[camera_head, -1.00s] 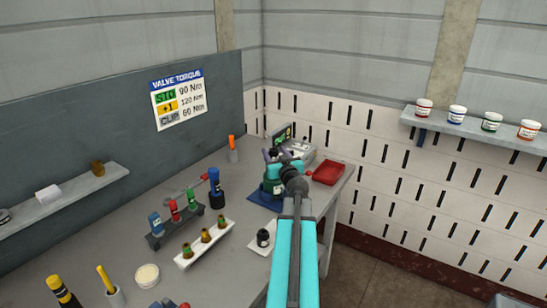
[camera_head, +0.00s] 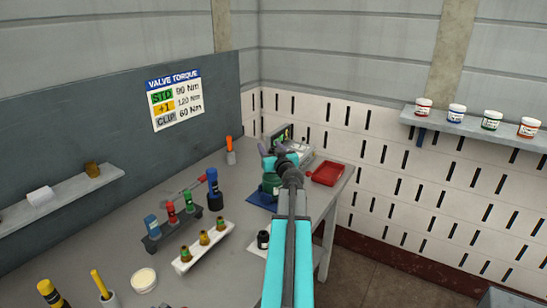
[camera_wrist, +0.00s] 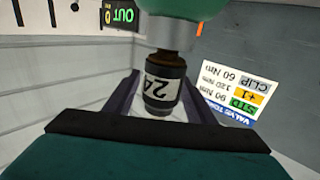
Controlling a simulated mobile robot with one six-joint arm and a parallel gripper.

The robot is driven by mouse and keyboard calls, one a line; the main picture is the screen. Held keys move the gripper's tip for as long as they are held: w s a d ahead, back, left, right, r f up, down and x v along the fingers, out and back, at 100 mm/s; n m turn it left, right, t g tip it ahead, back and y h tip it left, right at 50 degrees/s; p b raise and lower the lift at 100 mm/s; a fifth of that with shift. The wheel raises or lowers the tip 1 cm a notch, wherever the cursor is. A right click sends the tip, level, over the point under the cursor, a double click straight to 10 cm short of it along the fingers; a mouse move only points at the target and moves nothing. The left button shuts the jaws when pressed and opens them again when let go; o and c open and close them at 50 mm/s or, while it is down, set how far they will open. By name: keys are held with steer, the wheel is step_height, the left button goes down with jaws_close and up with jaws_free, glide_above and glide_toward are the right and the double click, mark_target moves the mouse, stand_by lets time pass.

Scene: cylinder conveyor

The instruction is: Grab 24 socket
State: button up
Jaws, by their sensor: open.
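The 24 socket (camera_wrist: 158,88) is a dark cylinder with a white label marked 24, upside down in the wrist view. It sits against a grey collar (camera_wrist: 170,34) on a green body (camera_wrist: 185,8). My gripper (camera_wrist: 160,108) is open, with one finger on each side of the socket; I cannot tell whether they touch it. In the head view my gripper (camera_head: 280,160) is at the green body (camera_head: 269,183), which stands on a blue pad (camera_head: 260,199). The socket itself is hidden there by my arm.
A red tray (camera_head: 327,174) lies right of my gripper, near the table edge. A grey device with a display (camera_head: 284,136) stands behind. A black bottle-like item (camera_head: 263,240) is close beside my arm. Left are a dark rack (camera_head: 160,240) and a white rack (camera_head: 190,262).

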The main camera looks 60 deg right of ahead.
steer(key=c, duration=1.2)
step_height(320, 180, up, 10)
steer(key=p, duration=0.3)
